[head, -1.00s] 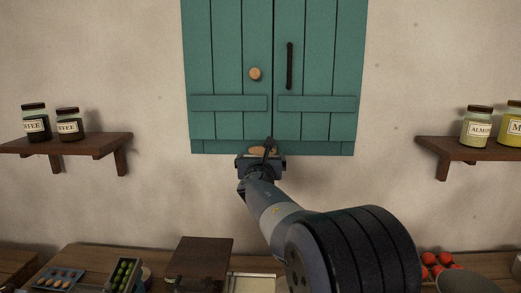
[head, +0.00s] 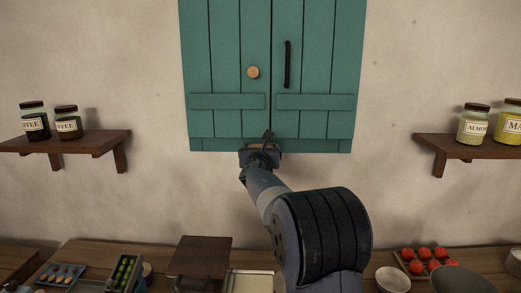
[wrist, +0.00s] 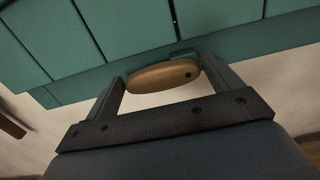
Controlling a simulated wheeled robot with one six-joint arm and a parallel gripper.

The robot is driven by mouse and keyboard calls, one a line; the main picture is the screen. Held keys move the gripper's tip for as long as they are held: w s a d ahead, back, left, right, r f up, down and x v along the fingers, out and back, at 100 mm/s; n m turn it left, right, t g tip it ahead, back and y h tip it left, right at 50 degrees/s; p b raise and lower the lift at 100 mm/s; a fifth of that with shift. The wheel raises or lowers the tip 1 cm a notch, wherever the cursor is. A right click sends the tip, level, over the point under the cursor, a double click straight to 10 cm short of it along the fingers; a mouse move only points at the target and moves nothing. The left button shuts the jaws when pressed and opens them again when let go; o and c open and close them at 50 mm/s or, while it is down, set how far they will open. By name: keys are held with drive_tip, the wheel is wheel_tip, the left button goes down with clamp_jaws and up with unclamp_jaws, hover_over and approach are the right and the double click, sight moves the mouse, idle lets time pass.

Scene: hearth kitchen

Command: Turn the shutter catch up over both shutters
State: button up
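Two green shutters, the left one (head: 225,50) and the right one (head: 330,50), hang closed side by side on the wall. The shutter catch (wrist: 160,76) is a tan wooden oval bar lying roughly level at the shutters' bottom edge, with a dark pin near its right end in the wrist view. In the head view the catch (head: 254,146) is mostly hidden by my gripper (head: 261,149). In the wrist view my gripper (wrist: 165,72) is open, one finger near each end of the catch. I cannot tell whether either finger touches it.
The left shutter bears a round wooden knob (head: 253,72), the right a dark upright handle (head: 288,64). Wall shelves with jars stand left (head: 70,142) and right (head: 470,150). A counter below holds a brown box (head: 200,256), trays and bowls.

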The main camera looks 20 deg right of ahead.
drive_tip(key=c, duration=1.1)
drive_tip(key=shift+s+d+r+m+b, duration=0.45)
drive_tip(key=shift+m+b, duration=1)
drive_tip(key=shift+m, duration=1.5)
drive_tip(key=shift+d+r+m+b, duration=0.3)
drive_tip(key=shift+d+m+b, duration=0.4)
drive_tip(key=shift+m+b, duration=1.55)
drive_tip(key=shift+s+d+r+m+b, duration=0.3)
drive_tip(key=shift+d+m+b, duration=0.3)
drive_tip(key=shift+m, duration=3.1)
